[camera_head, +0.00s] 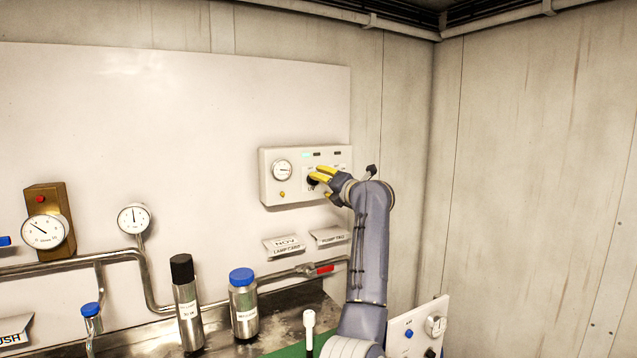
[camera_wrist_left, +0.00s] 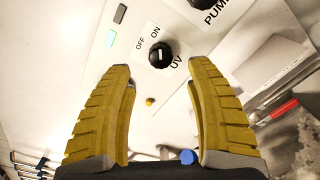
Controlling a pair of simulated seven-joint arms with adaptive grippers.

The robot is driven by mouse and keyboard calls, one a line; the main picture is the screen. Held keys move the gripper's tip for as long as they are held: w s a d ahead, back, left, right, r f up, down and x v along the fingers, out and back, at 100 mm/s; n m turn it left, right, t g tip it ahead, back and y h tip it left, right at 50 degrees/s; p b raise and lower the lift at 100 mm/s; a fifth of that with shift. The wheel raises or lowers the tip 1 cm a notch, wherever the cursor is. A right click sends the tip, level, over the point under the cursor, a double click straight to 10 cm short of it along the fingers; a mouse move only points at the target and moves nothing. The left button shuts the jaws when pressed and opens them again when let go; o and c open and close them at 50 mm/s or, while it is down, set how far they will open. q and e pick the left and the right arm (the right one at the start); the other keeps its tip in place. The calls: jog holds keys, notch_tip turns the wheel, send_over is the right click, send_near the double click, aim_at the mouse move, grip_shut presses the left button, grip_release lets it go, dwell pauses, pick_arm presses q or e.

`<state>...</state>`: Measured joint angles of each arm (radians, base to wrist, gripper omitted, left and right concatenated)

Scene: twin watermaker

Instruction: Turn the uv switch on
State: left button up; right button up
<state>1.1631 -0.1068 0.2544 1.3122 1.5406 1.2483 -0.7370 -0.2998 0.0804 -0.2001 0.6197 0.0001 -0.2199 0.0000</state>
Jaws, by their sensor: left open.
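The black UV switch (camera_wrist_left: 160,54) is a round knob with a pale mark, on the white control panel (camera_head: 266,176). OFF and ON labels sit beside it; I cannot tell surely which the mark points to. My left gripper (camera_head: 320,185) is in front of the panel, with its yellow fingers open. In the left wrist view the left gripper (camera_wrist_left: 158,84) has the knob between and just beyond its fingertips, apparently not touching. In the head view the fingers partly hide the knob. My right gripper is out of view.
The panel also carries a gauge (camera_head: 282,170), a small orange button (camera_wrist_left: 149,101) and a PUMP knob (camera_wrist_left: 196,3). Below are labelled tags (camera_head: 284,245), a red-handled valve (camera_head: 323,269) and steel bottles (camera_head: 243,305). The wall right of my arm is bare.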

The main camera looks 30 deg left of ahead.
pick_arm(q)
jog(key=shift+v, duration=2.75)
jog(key=shift+o, duration=0.3)
